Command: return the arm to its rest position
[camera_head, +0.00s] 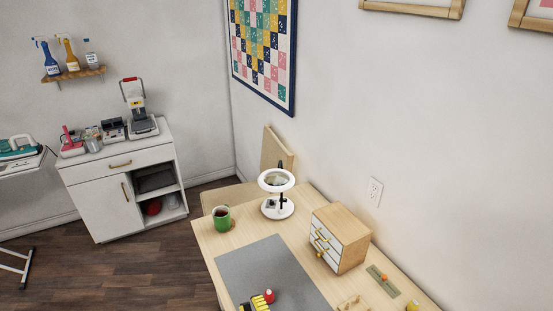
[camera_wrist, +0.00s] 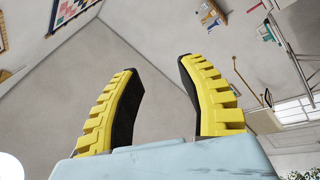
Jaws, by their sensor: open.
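My gripper (camera_wrist: 158,65) fills the lower middle of the wrist view. Its two yellow ribbed fingers with black pads stand wide apart, with nothing between them. The wrist view looks past them to the walls and a corner of the room, tilted. In the head view, yellow and black ribbed pieces (camera_head: 255,304) that look like my fingertips show at the bottom edge, over the grey mat (camera_head: 270,262). The rest of my arm is out of the frame.
The wooden table (camera_head: 212,246) holds a green mug (camera_head: 221,217), a white ring lamp (camera_head: 277,208), a small drawer box (camera_head: 340,238) and a red round item (camera_head: 269,295) near the yellow pieces. A white cabinet (camera_head: 105,205) stands at the left wall.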

